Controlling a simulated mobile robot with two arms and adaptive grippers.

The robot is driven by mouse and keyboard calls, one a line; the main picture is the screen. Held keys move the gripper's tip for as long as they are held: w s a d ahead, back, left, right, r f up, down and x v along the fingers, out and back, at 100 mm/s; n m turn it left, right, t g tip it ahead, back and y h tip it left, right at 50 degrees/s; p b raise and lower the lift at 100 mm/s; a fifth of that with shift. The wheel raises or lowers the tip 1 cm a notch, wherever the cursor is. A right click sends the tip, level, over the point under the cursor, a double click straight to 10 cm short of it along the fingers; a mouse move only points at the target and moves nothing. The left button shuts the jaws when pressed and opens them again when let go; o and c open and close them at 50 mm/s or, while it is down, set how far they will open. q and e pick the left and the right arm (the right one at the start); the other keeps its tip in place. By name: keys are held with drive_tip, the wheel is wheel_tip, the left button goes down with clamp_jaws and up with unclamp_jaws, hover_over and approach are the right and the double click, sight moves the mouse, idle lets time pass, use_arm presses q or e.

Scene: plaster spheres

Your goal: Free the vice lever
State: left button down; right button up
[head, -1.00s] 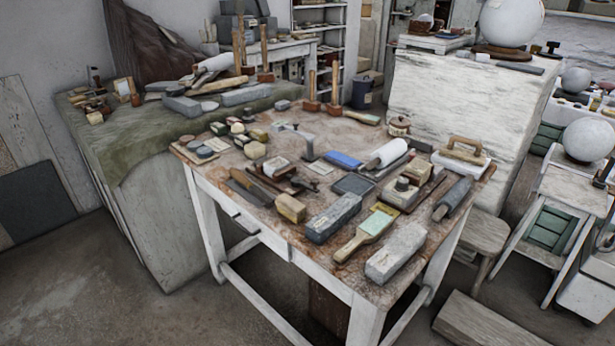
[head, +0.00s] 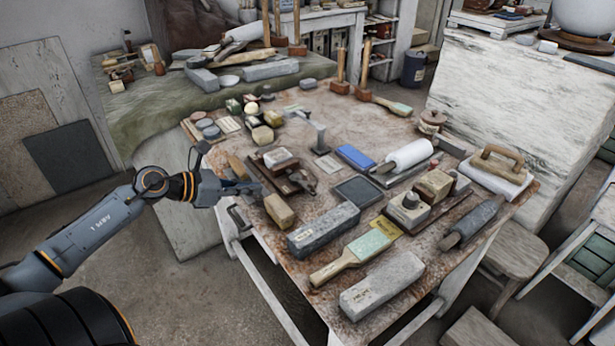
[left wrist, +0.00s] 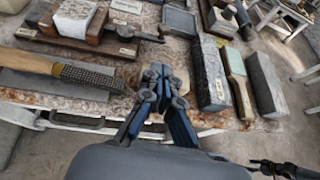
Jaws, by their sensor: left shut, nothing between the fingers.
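I cannot pick out a vice or its lever for certain. A grey bent metal piece (head: 310,130) stands upright toward the back of the worktable (head: 360,125). A dark handle bar (left wrist: 75,125) runs below the table's near edge in the left wrist view; it also shows in the head view (head: 237,217). My left gripper (head: 252,187) is at the table's left edge, beside a yellowish block (head: 279,210). Its fingers are shut and empty in the left wrist view (left wrist: 160,74). A dark jointed shape at that view's lower right may be my right gripper (left wrist: 282,168); its fingers are unclear.
A rasp with a wooden handle (left wrist: 75,72) lies left of my left fingers. A grey stone block (head: 324,228), a green-faced brush (head: 352,256) and a pale block (head: 382,284) lie to the right. The tabletop is crowded; some bare surface shows at the back.

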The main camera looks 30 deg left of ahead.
use_arm(q)
drive_tip(key=p, duration=0.2)
approach(303, 181)
drive_tip(key=d, duration=0.4)
drive_tip(key=w+d, duration=0.1)
drive_tip(key=d, duration=0.1)
drive_tip(key=shift+r, duration=0.1)
drive_tip(key=shift+w+d+f+p, duration=0.25)
drive_tip(key=shift+w+d+p, duration=0.05)
drive_tip(key=shift+w, duration=0.3)
use_arm(e)
drive_tip(key=shift+s+a+r, duration=0.15)
drive_tip(key=shift+s+r, duration=0.1)
drive_tip(key=shift+r, duration=0.45)
drive_tip(key=shift+s+a+r, duration=0.15)
drive_tip(key=shift+s+r, duration=0.1)
drive_tip(key=shift+r, duration=0.4)
